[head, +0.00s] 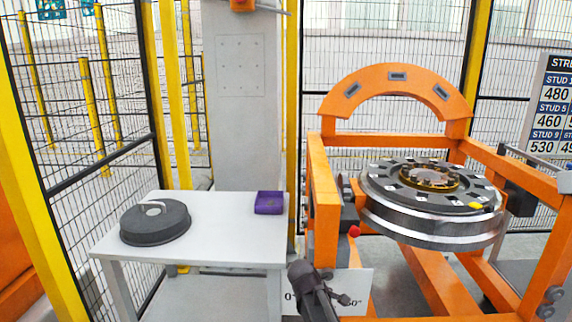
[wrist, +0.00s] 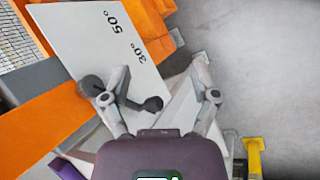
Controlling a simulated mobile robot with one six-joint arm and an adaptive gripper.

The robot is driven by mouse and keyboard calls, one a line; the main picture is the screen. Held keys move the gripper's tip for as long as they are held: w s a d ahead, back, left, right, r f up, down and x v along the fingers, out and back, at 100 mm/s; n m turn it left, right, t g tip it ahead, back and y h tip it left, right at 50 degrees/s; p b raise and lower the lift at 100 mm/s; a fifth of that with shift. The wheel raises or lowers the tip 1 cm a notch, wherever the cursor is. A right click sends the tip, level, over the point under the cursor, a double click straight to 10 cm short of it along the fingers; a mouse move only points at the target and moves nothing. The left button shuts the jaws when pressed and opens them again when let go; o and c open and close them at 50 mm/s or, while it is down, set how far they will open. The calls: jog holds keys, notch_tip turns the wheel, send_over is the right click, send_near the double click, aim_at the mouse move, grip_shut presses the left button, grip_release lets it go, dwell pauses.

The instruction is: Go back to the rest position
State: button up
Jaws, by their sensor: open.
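My gripper (wrist: 160,72) is open in the wrist view, its two grey fingers spread apart. A dark bar with thick rounded ends (wrist: 153,104) shows behind and between the fingers; I cannot tell whether it touches them. Beyond is a white plate (wrist: 95,40) marked 30° and 50°. In the head view a dark shape at the bottom centre, apparently my gripper (head: 337,286), is in front of the same plate (head: 358,290), beside the orange gantry (head: 325,200). No held thing is visible.
A wheel-like disc assembly (head: 430,228) sits in the gantry. The white table (head: 220,235) at left bears a dark round part (head: 155,227) and a purple box (head: 268,202). Mesh fencing with yellow posts (head: 170,90) stands behind. Grey floor (wrist: 275,80) is clear at right in the wrist view.

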jog(key=s+d+f+m+g+y, duration=0.1)
jog(key=s+d+m+y, duration=0.15)
jog(key=s+m, duration=0.4)
jog(key=s+d+f+m+g+y, duration=0.1)
jog(key=s+d+m+g+y, duration=0.15)
jog(key=s+m, duration=0.35)
notch_tip(320, 180, up, 15)
jog(key=n+p, duration=0.1)
jog(key=p, duration=1.4)
jog(key=shift+r+t+p, duration=0.15)
jog(key=shift+t+p, duration=0.2)
jog(key=shift+t, duration=0.1)
